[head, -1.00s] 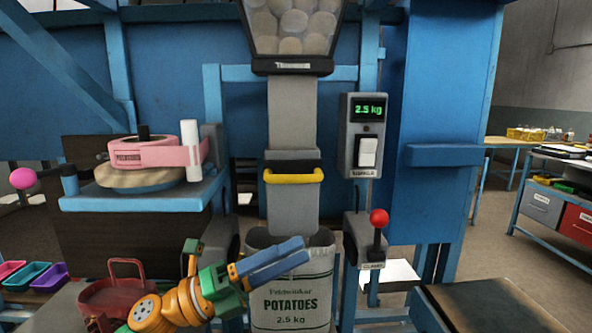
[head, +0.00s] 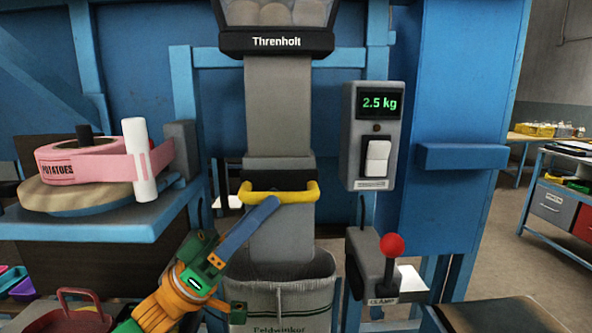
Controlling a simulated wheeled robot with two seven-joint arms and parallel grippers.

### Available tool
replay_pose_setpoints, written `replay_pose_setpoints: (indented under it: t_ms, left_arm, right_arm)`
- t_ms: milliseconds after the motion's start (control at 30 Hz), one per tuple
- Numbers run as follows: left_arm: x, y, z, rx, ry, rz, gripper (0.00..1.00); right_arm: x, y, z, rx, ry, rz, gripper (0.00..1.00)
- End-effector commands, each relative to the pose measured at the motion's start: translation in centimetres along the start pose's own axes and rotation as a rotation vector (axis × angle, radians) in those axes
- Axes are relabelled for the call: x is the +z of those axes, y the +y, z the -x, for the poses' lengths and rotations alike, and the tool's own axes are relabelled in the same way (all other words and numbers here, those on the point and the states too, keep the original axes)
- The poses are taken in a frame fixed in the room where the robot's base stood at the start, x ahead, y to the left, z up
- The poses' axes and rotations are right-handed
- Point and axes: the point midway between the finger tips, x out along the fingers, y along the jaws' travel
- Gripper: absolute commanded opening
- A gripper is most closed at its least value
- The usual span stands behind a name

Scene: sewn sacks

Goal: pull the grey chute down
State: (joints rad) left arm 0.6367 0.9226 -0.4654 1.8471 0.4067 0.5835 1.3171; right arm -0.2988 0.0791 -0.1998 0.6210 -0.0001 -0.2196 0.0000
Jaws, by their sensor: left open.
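The grey chute (head: 279,232) hangs upright below the hopper, with a yellow handle (head: 308,193) across its front. Its lower end is at the mouth of the upright potato sack (head: 285,305); the sack's rim hides how far in it reaches. My left gripper (head: 268,205) comes up from the lower left and is open. Its blue fingers slant up to the handle, overlapping its lower left part in the picture. One finger mostly hides the other, and I cannot tell whether they touch the handle or are around it. My right gripper is not in view.
The hopper (head: 276,42) is above the chute. A scale box (head: 350,140) reading 2.5 kg and a clamp lever with a red knob (head: 392,245) stand to the right. A blue shelf (head: 120,226) with pink tape is at left. A red container (head: 75,318) is lower left.

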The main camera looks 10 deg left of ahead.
Motion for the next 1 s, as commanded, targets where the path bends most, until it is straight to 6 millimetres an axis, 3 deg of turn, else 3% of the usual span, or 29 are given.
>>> replay_pose_setpoints:
  t_ms: [100,233,567,733,767,1000]
  left_arm:
    - [-0.7,0.3,-3.2,0.005,0.003,-0.002,0.50]
    - [-0.5,0.2,-5.2,0.002,0.001,-0.003,0.50]
    - [0.0,0.1,-5.7,0.001,-0.001,-0.006,0.50]
    - [-0.1,0.1,-5.7,0.002,-0.001,-0.007,0.04]
    - [-0.1,0.1,-5.7,0.002,-0.001,-0.007,0.00]
    - [-0.1,0.1,-5.7,0.002,-0.001,-0.007,0.00]
  right_arm:
    - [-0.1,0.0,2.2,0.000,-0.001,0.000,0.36]
    - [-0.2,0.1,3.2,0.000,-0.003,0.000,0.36]
    - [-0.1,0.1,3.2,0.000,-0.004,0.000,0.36]
    - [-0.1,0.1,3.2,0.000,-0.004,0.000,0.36]
    - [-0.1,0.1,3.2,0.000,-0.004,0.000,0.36]
    - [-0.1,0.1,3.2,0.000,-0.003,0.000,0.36]
